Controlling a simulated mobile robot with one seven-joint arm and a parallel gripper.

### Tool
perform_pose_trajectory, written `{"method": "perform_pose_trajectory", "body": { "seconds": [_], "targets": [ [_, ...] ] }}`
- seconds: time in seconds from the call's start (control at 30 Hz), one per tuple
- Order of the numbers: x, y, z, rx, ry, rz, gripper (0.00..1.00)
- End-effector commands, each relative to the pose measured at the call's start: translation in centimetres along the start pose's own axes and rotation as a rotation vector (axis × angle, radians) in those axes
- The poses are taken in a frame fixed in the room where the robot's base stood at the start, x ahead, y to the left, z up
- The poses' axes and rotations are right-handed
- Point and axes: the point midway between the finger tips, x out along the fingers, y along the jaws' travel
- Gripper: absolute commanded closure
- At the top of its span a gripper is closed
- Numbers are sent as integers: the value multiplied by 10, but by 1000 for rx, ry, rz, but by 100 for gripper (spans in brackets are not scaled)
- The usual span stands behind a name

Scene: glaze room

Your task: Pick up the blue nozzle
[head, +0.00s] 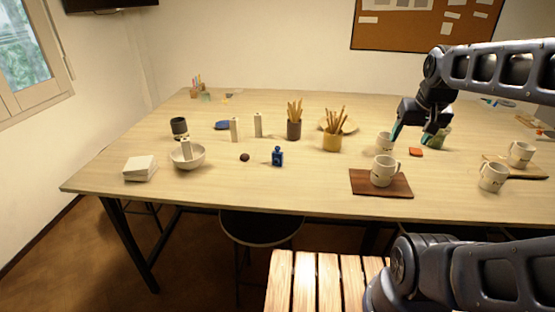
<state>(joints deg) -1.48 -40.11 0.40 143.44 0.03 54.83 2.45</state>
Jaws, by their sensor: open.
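A small upright blue object (278,158) with a narrower top stands near the front middle of the table. It is the likeliest blue nozzle, but it is too small to be sure. A flat blue item (222,125) lies farther back on the left. My gripper (413,138) is at the right side of the table, with its teal-tipped fingers spread apart. It is open and holds nothing that I can see. It is well to the right of both blue things, near an orange-red block (415,152) and a cup (384,141).
A mug (384,170) stands on a brown board (366,188) right of the blue object. Pots of tools (332,142) (294,129) stand behind it. A bowl (199,155) and a white stack (140,168) are on the left. A dark lump (244,157) is close by. The table front is mostly clear.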

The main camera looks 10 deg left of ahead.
Motion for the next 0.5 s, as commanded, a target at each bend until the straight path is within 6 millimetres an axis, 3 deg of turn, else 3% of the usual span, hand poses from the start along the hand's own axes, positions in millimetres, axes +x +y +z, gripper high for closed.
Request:
{"method": "perform_pose_trajectory", "body": {
  "seconds": [0.5],
  "targets": [
    [39,-79,-105,66,-129,-28,35]
  ]
}}
